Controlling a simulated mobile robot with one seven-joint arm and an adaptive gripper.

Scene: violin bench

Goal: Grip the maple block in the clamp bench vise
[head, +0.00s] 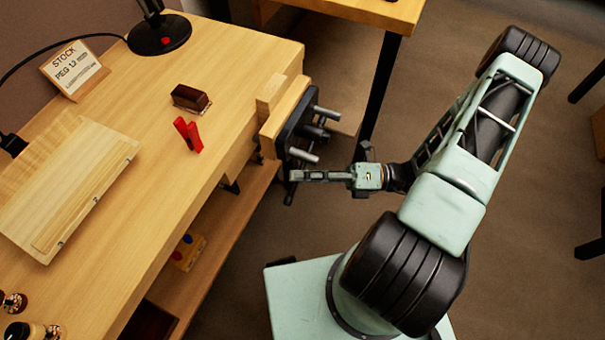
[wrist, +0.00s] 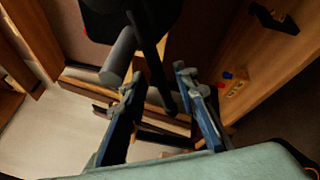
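The vise (head: 290,125) is mounted on the bench's right edge in the head view, with a wooden jaw facing, a dark metal plate and grey rods. A pale block, apparently the maple block (head: 269,88), stands up behind the wooden jaw. I cannot tell whether it is pinched. My gripper (head: 293,176) is at the vise's outer side, low by its dark handle bar (head: 290,193). In the wrist view, my gripper (wrist: 158,76) has its fingers apart, with the dark handle bar (wrist: 154,55) passing between or just beyond them; contact is unclear. The block is not visible there.
The bench (head: 230,70) holds a dark brown block (head: 190,98), a red clip-like item (head: 188,134), a pale board (head: 75,185), a stock sign (head: 75,70) and a lamp base (head: 160,35). A lower shelf (head: 225,225) runs beneath. Open floor lies in front.

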